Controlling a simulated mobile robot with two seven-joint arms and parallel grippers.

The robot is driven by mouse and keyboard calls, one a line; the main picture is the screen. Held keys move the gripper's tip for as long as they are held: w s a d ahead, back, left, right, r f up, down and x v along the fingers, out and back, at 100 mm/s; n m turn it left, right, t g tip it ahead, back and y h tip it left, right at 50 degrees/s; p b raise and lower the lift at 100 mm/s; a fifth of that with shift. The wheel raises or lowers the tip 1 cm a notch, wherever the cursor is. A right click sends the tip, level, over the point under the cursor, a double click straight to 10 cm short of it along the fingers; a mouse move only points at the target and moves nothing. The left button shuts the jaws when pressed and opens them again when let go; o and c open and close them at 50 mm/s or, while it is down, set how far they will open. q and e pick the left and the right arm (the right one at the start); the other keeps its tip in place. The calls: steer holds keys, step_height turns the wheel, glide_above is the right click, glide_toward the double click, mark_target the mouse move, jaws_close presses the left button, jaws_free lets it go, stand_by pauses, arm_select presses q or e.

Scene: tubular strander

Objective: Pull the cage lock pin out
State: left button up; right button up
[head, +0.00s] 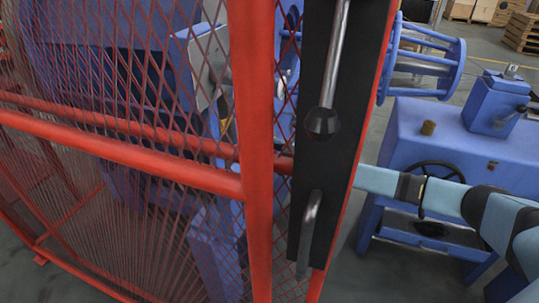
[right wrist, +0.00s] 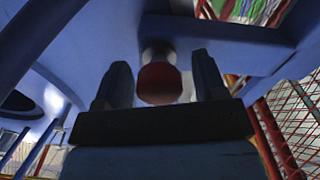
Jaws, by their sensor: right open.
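A red round knob (right wrist: 159,84), which looks like the head of the cage lock pin, shows in the right wrist view. It sits on a short grey shank (right wrist: 158,52) under a blue machine part. My right gripper (right wrist: 160,68) is open, with one dark finger on each side of the knob. I cannot tell whether either finger touches it. In the head view my right arm reaches in from the right and passes behind the black door panel, which hides its gripper. The pin cannot be made out there. My left gripper is not in view.
A red mesh guard (head: 258,130) and a black panel (head: 318,160) with a black-knobbed lever (head: 322,122) stand close in front. Blue machinery with a handwheel (head: 440,172) stands at right. Pallets (head: 522,32) lie far back. Red mesh (right wrist: 292,115) also shows right in the wrist view.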

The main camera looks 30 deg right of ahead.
jaws_close()
steer(key=shift+s+d, duration=0.2)
steer(key=p+v, duration=0.1)
steer(key=v, duration=0.1)
steer(key=shift+s+d+f+p, duration=0.1)
steer(key=shift+s+d+p, duration=0.15)
steer(key=shift+p, duration=0.15)
steer(key=shift+c, duration=0.6)
jaws_free()
steer(key=shift+o, duration=0.6)
steer(key=shift+s+d, duration=0.1)
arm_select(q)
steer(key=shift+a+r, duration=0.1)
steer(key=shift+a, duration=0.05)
